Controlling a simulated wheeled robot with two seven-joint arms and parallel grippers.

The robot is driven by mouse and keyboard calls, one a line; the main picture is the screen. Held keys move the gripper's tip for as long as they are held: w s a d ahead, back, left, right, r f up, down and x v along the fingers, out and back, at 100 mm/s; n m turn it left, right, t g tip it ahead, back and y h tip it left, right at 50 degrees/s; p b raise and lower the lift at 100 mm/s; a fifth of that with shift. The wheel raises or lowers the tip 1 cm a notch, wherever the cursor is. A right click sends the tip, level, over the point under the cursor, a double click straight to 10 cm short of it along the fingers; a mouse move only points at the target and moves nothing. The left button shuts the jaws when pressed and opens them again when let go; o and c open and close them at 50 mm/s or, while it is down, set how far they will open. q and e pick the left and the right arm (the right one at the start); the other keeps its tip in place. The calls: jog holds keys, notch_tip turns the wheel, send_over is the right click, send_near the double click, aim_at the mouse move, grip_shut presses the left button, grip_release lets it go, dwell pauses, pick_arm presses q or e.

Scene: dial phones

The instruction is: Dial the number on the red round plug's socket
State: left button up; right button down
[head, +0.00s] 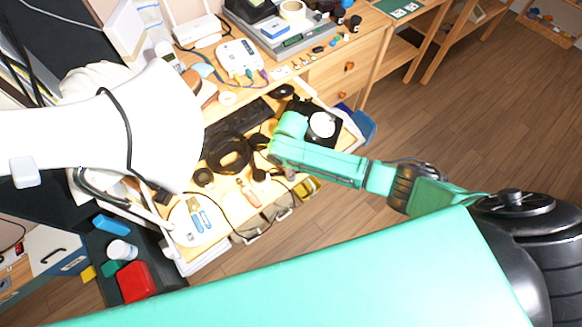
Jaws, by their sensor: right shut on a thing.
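A black unit with a round white disc (322,125) lies near the table's right edge, partly behind my right arm; I cannot tell for sure that it is a phone. My right gripper (264,143) is at the far end of my teal arm, over the table. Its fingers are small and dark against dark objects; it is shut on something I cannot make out. A white device with coloured plugs (240,62) stands towards the back. Another white device with blue marks (196,221) is at the near left. I cannot make out a red round plug or any number. My left gripper is out of view.
A dark ring-shaped object (229,153) and a dark keyboard-like strip (247,121) lie mid-table. A screwdriver-like tool (247,191) and loose cables are close by. A red box (136,282) is at the lower left. Wooden floor (440,120) is clear on the right.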

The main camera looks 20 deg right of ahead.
jog(key=shift+f+b, duration=0.4)
jog(key=shift+f, duration=0.3)
jog(key=shift+r, duration=0.1)
jog(key=c, duration=0.8)
grip_release()
jog(key=shift+o, duration=0.2)
notch_tip(320, 180, up, 14)
jog(key=p, duration=0.1)
jog(key=shift+r, duration=0.25)
jog(key=shift+a, duration=0.1)
